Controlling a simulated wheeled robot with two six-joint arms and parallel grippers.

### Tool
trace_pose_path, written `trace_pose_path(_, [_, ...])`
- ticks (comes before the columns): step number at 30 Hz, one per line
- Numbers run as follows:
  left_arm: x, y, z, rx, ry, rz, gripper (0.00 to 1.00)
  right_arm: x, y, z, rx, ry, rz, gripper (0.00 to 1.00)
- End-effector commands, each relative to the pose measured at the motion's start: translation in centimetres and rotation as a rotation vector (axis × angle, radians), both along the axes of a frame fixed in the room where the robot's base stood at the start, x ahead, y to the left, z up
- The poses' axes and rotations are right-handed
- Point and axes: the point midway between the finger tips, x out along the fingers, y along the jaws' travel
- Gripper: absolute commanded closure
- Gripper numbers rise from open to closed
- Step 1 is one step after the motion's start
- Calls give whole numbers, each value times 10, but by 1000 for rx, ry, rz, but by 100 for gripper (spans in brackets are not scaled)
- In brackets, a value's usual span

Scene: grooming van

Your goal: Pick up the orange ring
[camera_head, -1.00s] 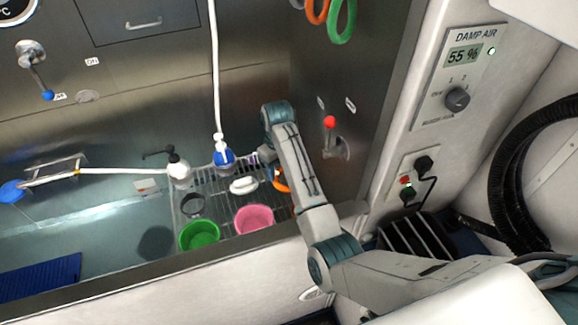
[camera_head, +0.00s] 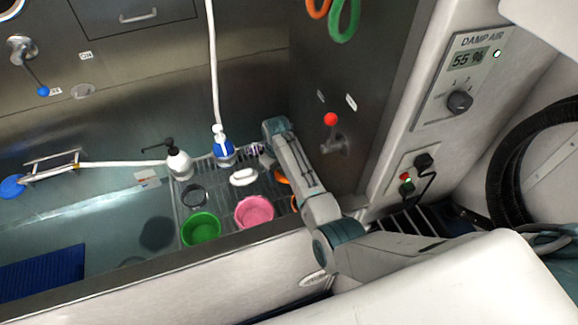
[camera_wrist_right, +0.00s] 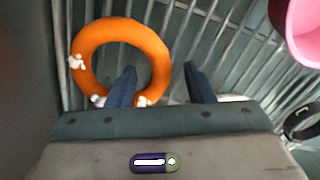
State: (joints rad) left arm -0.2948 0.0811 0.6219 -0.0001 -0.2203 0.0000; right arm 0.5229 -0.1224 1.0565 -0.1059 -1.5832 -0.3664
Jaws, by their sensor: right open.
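The orange ring (camera_head: 282,177) lies on the wire rack in the tub, mostly hidden behind my right arm in the head view. In the right wrist view the ring (camera_wrist_right: 120,30) is a thick orange loop with small white bits on it. My right gripper (camera_wrist_right: 158,80) is open just over it. The left finger in that view overlaps the ring's hole and the right finger is outside, with the ring's right side between them. Whether they touch it I cannot tell. In the head view the right gripper (camera_head: 264,158) is partly hidden. My left gripper is not in view.
A pink bowl (camera_head: 254,212), a green bowl (camera_head: 201,228), a dark ring (camera_head: 194,195), a white item (camera_head: 244,177) and bottles stand on the rack (camera_head: 220,190). The steel side wall (camera_head: 335,75) is close right of my arm. Orange and green loops hang above.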

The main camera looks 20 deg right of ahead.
Motion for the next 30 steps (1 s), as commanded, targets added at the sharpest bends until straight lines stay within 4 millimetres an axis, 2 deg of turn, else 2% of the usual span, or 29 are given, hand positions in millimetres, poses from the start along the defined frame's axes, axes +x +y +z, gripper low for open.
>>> trace_pose_path(3, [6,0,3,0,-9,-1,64,0,0,-9,0,1,0,53])
trace_pose_path(11, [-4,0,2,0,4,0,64,0,0,-12,0,0,0,55])
trace_pose_path(18, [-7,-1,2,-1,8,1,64,0,0,-11,0,-1,0,100])
trace_pose_path(26, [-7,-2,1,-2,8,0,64,0,0,-10,0,-2,0,100])
trace_pose_path(30, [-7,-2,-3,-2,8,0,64,1,0,3,0,-5,0,100])
